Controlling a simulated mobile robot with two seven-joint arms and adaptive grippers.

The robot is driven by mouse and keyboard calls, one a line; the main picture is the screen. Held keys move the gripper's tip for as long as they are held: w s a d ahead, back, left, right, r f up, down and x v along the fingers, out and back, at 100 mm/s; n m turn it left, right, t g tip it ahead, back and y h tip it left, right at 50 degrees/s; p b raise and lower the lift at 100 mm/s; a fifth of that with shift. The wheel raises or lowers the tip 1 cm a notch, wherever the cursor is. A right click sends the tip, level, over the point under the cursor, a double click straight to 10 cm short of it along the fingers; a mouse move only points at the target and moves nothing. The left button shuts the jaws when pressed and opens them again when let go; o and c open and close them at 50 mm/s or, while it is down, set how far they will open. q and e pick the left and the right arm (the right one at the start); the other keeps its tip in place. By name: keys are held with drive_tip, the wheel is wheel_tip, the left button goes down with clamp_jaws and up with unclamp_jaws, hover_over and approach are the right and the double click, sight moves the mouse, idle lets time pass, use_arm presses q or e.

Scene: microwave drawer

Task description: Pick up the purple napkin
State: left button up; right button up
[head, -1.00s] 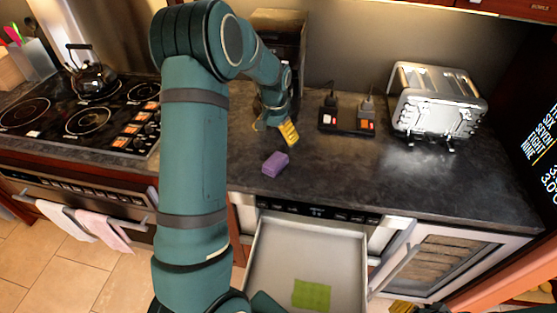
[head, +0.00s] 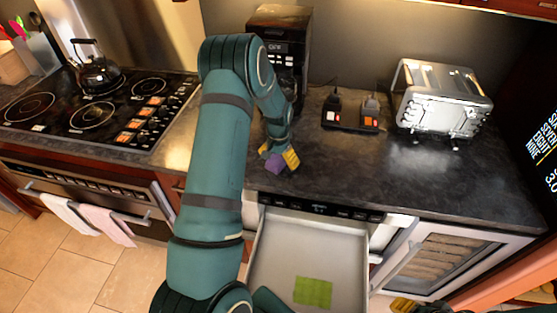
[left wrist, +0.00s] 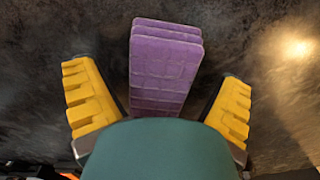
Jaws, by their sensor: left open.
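The purple napkin (head: 274,164), a folded stack, lies on the dark counter near its front edge. My left gripper (head: 279,156) is over it with its yellow fingers open. In the left wrist view the napkin (left wrist: 166,62) sits between the two spread fingers, with a gap on each side. My own green part hides the napkin's near end there. Yellow tips that look like my right gripper (head: 403,305) show at the bottom right of the head view, too cut off to read.
Below the counter an open drawer (head: 262,262) holds a green cloth (head: 313,291). A toaster (head: 440,98) and a black device with plugs (head: 350,118) stand to the right. A coffee machine (head: 281,40) stands behind my left gripper. A stove with a kettle (head: 98,72) is at left.

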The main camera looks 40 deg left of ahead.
sight(278, 157)
use_arm(q)
drive_tip(key=shift+f, duration=0.1)
drive_tip(key=c, duration=1.3)
wheel_tip(278, 157, up, 10)
drive_tip(key=shift+r, duration=0.1)
drive_tip(key=o, duration=0.4)
drive_tip(key=shift+c, duration=1.3)
